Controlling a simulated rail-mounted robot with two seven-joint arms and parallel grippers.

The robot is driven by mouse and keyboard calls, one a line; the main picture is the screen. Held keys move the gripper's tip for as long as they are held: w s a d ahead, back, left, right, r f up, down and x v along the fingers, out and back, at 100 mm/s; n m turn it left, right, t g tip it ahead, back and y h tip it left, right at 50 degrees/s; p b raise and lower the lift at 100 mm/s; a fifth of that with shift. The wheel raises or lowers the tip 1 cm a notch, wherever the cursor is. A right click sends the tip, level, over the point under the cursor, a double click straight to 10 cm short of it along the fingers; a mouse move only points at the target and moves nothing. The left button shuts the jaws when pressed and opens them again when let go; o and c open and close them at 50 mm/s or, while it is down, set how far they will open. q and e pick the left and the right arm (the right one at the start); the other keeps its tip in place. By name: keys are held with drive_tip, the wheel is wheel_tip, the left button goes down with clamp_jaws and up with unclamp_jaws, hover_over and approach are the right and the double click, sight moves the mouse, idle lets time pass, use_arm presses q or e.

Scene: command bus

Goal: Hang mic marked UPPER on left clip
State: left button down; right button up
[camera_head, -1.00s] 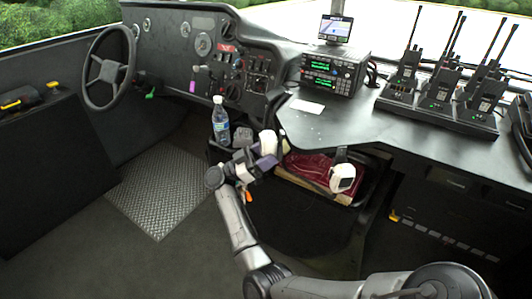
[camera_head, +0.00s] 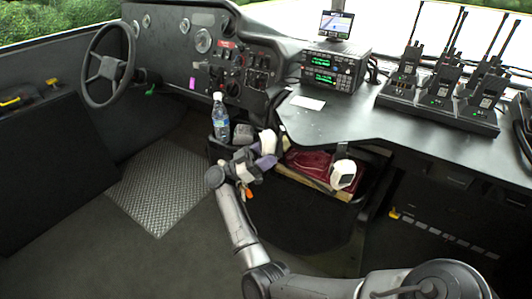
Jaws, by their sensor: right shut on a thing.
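My right gripper (camera_head: 262,165) is at the left end of the open compartment under the dash counter. It is shut on a white mic (camera_head: 268,143), which shows just above its purple-grey fingers. A second white mic (camera_head: 342,174) with a dark top hangs at the front of the compartment, to the right of the gripper. The marking on either mic is too small to read. The left clip is not clearly visible behind the held mic and the gripper, and I cannot tell whether the held mic touches it. My left gripper is not in view.
A water bottle (camera_head: 220,118) stands just left of the gripper, beside a grey object (camera_head: 243,134). A dark red bag (camera_head: 309,164) lies in the compartment. A radio unit (camera_head: 334,70) and a rack of handheld radios (camera_head: 437,112) stand on the counter. The floor at left is free.

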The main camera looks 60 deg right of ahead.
drive_tip(key=shift+f, duration=0.15)
drive_tip(key=shift+f, duration=0.4)
idle(0.6)
drive_tip(key=shift+f, duration=0.2)
idle(0.3)
drive_tip(key=o, duration=0.8)
drive_tip(key=shift+o, duration=0.6)
drive_tip(key=shift+f, duration=0.1)
